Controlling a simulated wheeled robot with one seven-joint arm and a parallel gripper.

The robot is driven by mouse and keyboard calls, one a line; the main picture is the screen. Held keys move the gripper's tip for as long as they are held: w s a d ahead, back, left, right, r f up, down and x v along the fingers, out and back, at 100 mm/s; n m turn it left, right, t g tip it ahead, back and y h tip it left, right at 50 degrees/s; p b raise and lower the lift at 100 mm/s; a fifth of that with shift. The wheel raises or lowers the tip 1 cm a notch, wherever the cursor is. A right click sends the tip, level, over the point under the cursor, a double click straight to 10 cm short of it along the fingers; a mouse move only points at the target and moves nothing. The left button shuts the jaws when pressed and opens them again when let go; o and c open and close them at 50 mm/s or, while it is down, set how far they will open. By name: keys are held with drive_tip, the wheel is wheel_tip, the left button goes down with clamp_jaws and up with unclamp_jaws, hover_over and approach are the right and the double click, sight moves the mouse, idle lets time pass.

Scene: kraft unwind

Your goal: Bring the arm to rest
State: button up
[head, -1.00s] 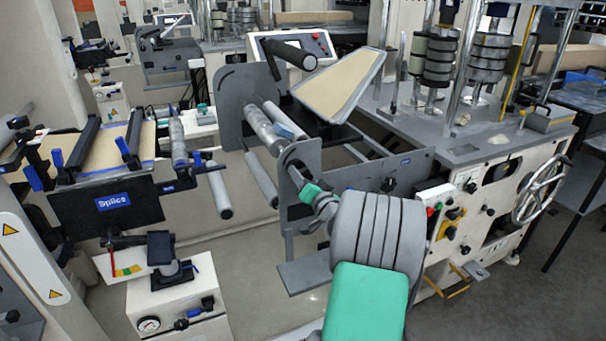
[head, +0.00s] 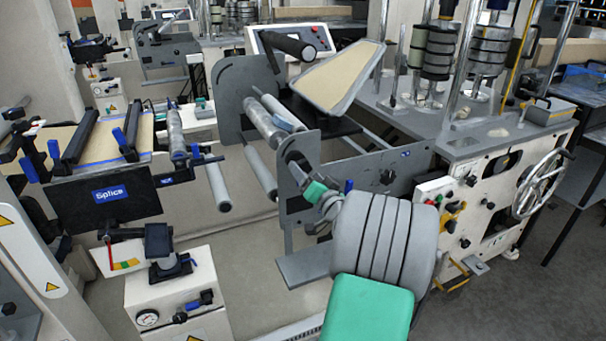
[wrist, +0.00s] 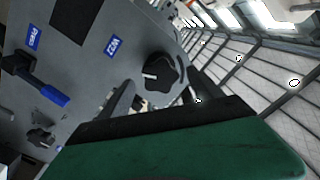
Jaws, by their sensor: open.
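My gripper (wrist: 162,92) shows in the wrist view as a green body with a dark band and two dark fingers standing apart. Nothing shows held between them. Beyond the fingers is a grey machine side plate (wrist: 85,75) with a black knob (wrist: 160,74) that has a white pointer. In the head view my arm reaches up from the bottom, with a green link and grey ribbed section, and its far end is beside the grey side plate (head: 365,172). The fingers cannot be made out there. Whether they touch the plate cannot be told.
A blue-handled lever (wrist: 52,95) sits on the plate, left of the knob. In the head view, rollers (head: 268,125) lie behind my arm's end. A splice table (head: 110,197) stands left, a white box (head: 175,290) front left, a handwheel (head: 541,183) right. Open floor shows between.

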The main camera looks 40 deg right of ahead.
drive_tip(key=b+v, duration=0.1)
drive_tip(key=v, duration=0.2)
drive_tip(key=shift+s+a, duration=0.1)
drive_tip(key=shift+s, duration=0.1)
